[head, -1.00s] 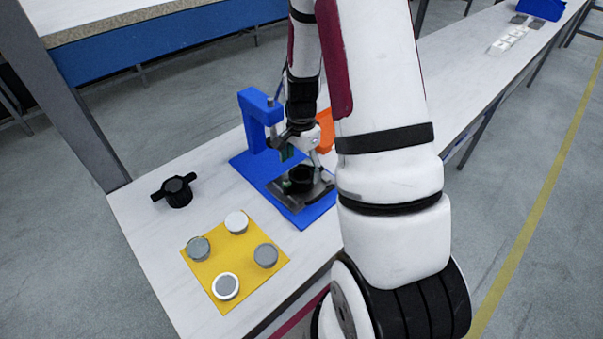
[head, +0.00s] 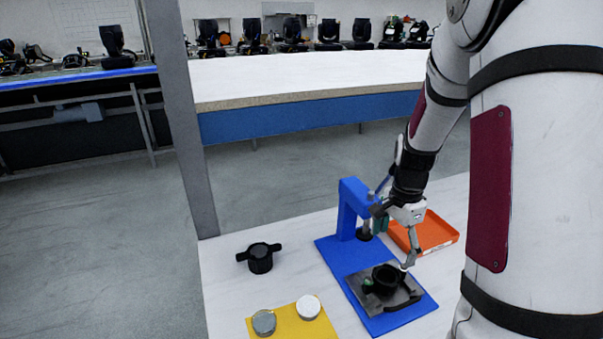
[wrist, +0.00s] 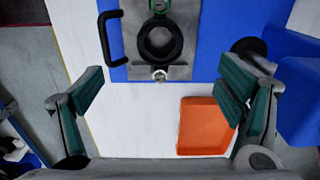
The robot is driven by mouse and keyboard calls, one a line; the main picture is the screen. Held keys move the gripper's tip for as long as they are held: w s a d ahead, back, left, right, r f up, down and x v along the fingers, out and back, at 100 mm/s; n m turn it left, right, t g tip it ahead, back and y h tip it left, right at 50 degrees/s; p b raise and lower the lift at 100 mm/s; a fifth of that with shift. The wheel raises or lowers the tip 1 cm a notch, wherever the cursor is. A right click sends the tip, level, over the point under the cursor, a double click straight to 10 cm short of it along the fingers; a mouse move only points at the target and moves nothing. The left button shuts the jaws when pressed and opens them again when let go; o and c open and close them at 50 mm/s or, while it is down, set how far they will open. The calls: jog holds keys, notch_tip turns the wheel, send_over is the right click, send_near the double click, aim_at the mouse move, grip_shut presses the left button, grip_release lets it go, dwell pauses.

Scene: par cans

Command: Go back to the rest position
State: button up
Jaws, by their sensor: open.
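My gripper (head: 392,242) is open and empty beside the blue press fixture (head: 349,208), above its base. In the wrist view my gripper (wrist: 158,98) shows two green-padded fingers spread wide with nothing between them. A black ring-shaped part (head: 385,277) sits on the grey plate (head: 402,297) of the fixture. The ring also shows in the wrist view (wrist: 160,58), beyond the fingertips and apart from them.
An orange tray (head: 437,232) lies right of the fixture. A black two-handled part (head: 260,260) stands on the white table (head: 222,285). A yellow mat (head: 290,327) carries round pucks. A grey post (head: 183,130) rises at the left. Another bench stands behind.

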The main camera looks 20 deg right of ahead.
jog(key=shift+r, duration=0.1)
jog(key=s+a+r+n+t+p, duration=0.1)
jog(key=s+a+r+n+p, duration=0.1)
jog(key=s+a+r+n, duration=0.5)
jog(key=a+r+n+t+p, duration=0.15)
jog(key=a+r, duration=0.35)
jog(key=r, duration=0.6)
jog(key=s+a+r+n+p, duration=0.1)
jog(key=s+a+r+n, duration=0.1)
jog(key=s, duration=0.3)
jog(key=s+a+r+n+t+p, duration=0.1)
jog(key=s+a+r+n, duration=0.2)
jog(key=s+r+n, duration=0.1)
jog(key=s+a+r+n+p, duration=0.2)
jog(key=s+r+n, duration=0.1)
jog(key=s, duration=0.3)
jog(key=shift+s+a+t, duration=0.2)
jog(key=shift+a+t, duration=0.1)
jog(key=shift+t, duration=0.05)
